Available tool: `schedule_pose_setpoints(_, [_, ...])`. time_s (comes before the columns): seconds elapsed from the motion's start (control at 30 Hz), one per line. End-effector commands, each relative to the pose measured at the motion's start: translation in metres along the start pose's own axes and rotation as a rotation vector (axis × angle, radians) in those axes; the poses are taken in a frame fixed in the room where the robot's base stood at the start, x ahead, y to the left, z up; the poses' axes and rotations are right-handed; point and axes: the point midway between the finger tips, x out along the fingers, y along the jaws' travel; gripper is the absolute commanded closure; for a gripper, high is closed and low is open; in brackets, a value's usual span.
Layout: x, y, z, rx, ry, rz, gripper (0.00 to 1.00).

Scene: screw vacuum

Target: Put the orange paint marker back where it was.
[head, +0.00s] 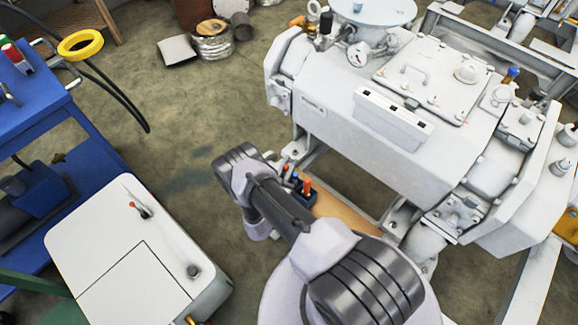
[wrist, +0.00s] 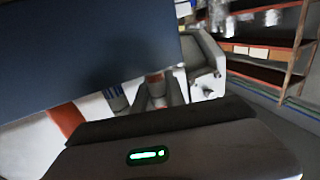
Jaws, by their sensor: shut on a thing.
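In the head view, a small dark blue holder (head: 298,199) stands beside my arm with several markers upright in it. One has an orange top (head: 307,186). My forearm hides my fingertips there. In the wrist view, my gripper (wrist: 150,122) shows as a dark bar and grey housing with a green light. An orange cylinder (wrist: 66,119) shows just behind the bar, partly hidden. I take it for the orange paint marker, shut in my jaws, though the contact is hidden. A large dark blue surface (wrist: 85,55) fills the upper left, very close to the camera.
A large white machine (head: 400,130) stands to the right of the holder. A tan surface (head: 342,211) lies next to the holder. A white cabinet (head: 120,250) stands at lower left, with a blue bench (head: 50,115) behind it. Open floor (head: 195,120) lies between.

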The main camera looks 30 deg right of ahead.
Motion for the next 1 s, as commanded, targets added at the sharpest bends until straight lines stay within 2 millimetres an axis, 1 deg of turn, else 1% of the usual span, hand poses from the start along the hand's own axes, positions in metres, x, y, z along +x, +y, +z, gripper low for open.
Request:
schedule_pose_setpoints(0.17, [0.000,0.000,0.002,0.000,0.000,0.000,1.00])
schedule_pose_setpoints(0.2, [0.000,0.000,0.002,0.000,0.000,0.000,0.77])
schedule_pose_setpoints(0.23, [0.000,0.000,0.002,0.000,0.000,0.000,0.75])
schedule_pose_setpoints(0.47, [0.000,0.000,0.002,-0.001,0.000,-0.001,0.75])
schedule_pose_setpoints(0.57, [0.000,0.000,-0.001,0.000,0.000,-0.001,0.75])
schedule_pose_setpoints(0.67, [-0.013,-0.001,-0.003,-0.002,-0.001,-0.004,0.75])
schedule_pose_setpoints(1.0, [-0.088,-0.001,-0.004,-0.002,0.000,-0.007,0.75])
